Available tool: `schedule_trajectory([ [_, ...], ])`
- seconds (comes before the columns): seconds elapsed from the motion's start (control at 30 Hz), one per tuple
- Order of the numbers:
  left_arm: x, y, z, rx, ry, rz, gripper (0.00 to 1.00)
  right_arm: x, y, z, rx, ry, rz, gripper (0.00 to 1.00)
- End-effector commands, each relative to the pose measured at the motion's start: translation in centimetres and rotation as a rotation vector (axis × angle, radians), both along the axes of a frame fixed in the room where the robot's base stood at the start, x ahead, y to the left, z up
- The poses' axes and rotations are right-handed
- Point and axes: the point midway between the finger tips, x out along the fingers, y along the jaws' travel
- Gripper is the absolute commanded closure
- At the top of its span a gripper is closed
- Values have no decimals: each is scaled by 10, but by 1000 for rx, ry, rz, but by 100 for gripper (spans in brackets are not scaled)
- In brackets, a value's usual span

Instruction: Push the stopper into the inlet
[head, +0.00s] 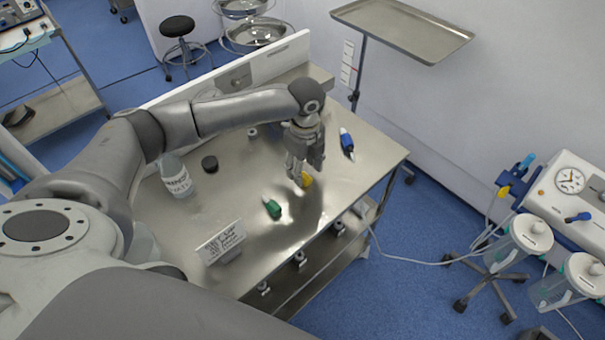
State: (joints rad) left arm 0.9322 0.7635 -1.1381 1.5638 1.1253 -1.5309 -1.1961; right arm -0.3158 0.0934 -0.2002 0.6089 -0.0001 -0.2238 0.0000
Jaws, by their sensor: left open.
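My left arm reaches over the steel table (215,215). Its gripper (299,176) points down, open, over the right part of the tabletop. A small yellow piece (307,180) shows right at its fingertips, partly hidden by them; I cannot tell whether they touch. A green piece (272,208) lies to the left and nearer. A blue piece with a pale end (347,143) lies to the right and farther back. I cannot tell which of these is the stopper, and I cannot make out the inlet for certain. My right gripper is not in view.
A labelled bottle (176,177) and a black round cap (209,163) stand on the left of the table. A white sign (221,243) stands near the front edge. A suction unit with jars (525,236) is at the right. A steel tray stand (402,28) is behind.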

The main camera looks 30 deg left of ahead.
Motion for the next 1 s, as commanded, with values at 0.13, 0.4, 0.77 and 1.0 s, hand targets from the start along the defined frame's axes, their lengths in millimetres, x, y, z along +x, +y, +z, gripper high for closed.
schedule_trajectory([
  [0.13,-1,2,-20,0,2,0,50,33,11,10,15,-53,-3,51],
  [0.4,-1,2,-30,0,0,-2,50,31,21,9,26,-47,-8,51],
  [0.77,0,2,-30,0,0,-1,87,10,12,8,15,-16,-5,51],
  [1.0,0,2,-30,0,-1,-1,100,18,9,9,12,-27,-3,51],
])
